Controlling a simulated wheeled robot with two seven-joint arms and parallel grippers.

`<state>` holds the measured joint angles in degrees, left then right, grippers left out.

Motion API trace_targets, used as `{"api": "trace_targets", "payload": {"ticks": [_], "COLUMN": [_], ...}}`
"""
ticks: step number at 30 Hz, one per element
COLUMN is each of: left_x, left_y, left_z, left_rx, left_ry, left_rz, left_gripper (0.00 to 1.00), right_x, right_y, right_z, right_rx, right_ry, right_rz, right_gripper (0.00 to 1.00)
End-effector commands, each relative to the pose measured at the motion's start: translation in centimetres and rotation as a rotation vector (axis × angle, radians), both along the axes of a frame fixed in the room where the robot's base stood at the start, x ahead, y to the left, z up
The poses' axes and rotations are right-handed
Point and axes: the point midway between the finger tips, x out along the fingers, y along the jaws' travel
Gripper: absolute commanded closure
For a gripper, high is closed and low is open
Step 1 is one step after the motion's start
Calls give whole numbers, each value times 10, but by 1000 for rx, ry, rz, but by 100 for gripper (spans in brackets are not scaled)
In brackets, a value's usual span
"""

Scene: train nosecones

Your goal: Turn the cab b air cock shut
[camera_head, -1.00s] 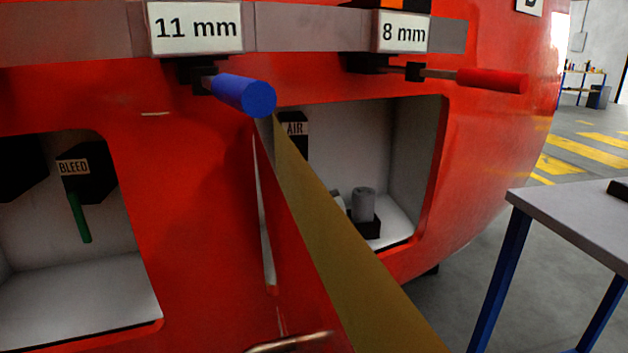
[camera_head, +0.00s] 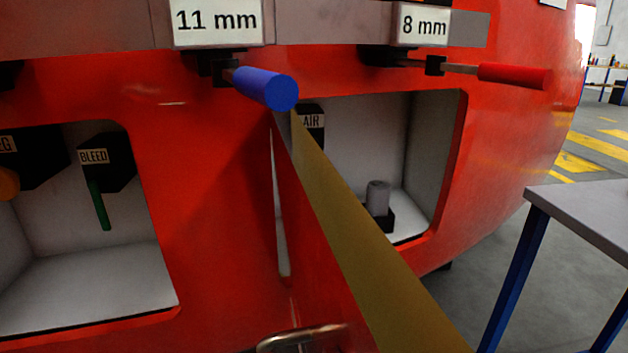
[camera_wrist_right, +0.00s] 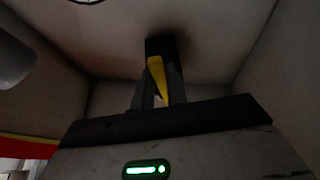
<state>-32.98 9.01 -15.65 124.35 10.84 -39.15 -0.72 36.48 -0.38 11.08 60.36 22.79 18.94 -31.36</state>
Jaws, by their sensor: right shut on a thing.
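The black block labelled AIR (camera_head: 312,121) sits inside the white right-hand compartment in the head view. The open red door with an olive-yellow edge (camera_head: 365,240) hides its lower part and its handle. In the right wrist view, my right gripper (camera_wrist_right: 160,92) is inside a pale compartment, its fingers shut on a yellow handle (camera_wrist_right: 157,76). The handle hangs from a black block (camera_wrist_right: 162,46), which looks like the air cock body; its label is not visible there. My left gripper is in neither view.
A grey cylinder (camera_head: 378,197) stands in the right-hand compartment. Blue (camera_head: 265,88) and red (camera_head: 512,76) tool handles stick out below the 11 mm and 8 mm labels. A BLEED cock (camera_head: 104,165) with a green handle is at left. A table (camera_head: 590,215) stands at right.

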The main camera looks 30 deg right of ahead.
Motion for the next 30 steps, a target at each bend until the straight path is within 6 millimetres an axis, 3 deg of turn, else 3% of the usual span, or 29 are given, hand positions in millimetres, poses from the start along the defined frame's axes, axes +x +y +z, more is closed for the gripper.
{"api": "trace_targets", "payload": {"ticks": [2,3,5,20,30], "left_x": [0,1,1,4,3], "left_y": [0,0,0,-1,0], "left_z": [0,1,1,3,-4], "left_rx": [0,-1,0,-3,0], "left_ry": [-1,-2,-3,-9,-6], "left_rz": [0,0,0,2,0], "left_gripper": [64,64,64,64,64], "right_x": [0,0,0,-1,-11], "right_y": [1,1,1,-2,-33], "right_z": [-2,-2,-2,0,7], "right_rx": [7,7,6,-24,-427], "right_ry": [2,2,2,7,145], "right_rz": [5,5,4,0,-2], "right_gripper": [100,80,64,64,64]}}
